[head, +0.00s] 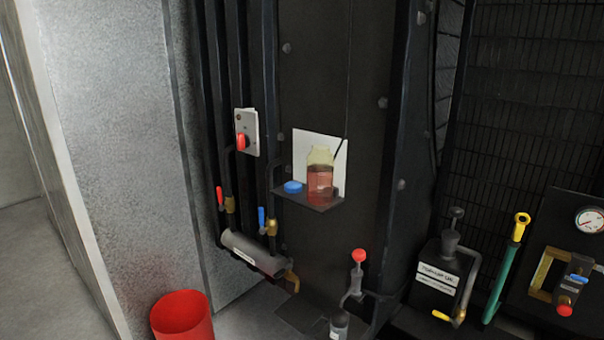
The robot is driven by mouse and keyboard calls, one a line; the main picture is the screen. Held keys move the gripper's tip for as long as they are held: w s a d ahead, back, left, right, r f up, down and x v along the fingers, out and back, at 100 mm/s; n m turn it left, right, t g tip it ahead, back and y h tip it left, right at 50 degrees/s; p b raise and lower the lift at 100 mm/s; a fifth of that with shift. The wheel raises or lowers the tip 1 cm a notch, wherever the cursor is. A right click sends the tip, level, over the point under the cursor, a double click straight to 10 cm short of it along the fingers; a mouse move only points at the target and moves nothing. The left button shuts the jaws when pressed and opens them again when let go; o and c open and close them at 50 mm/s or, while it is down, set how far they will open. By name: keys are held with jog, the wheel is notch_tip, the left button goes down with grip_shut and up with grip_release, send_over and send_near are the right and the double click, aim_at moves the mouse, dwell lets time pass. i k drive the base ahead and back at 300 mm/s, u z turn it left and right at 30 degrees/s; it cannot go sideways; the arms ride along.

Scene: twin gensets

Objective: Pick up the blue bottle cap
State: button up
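The blue bottle cap (293,187) lies on the left part of a small dark shelf (322,207) fixed to a dark panel. Just right of it on the shelf stands a clear bottle (320,178) with reddish liquid in its lower part. A white card (303,150) is behind the bottle. The cap looks apart from the bottle. My gripper does not show in the head view.
Dark pipes with a red-handled valve (220,197) and a blue-handled valve (262,219) run left of the shelf. A grey cylinder (250,252) is below. A red bucket (182,318) and a red-knobbed pump (358,272) stand lower down. Grey floor is at left.

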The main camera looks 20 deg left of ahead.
aim_at(289, 187)
jog(key=u, duration=0.5)
jog(key=i, duration=1.05)
jog(key=u, duration=1.3)
jog(key=i, duration=0.55)
jog(key=u, duration=0.45)
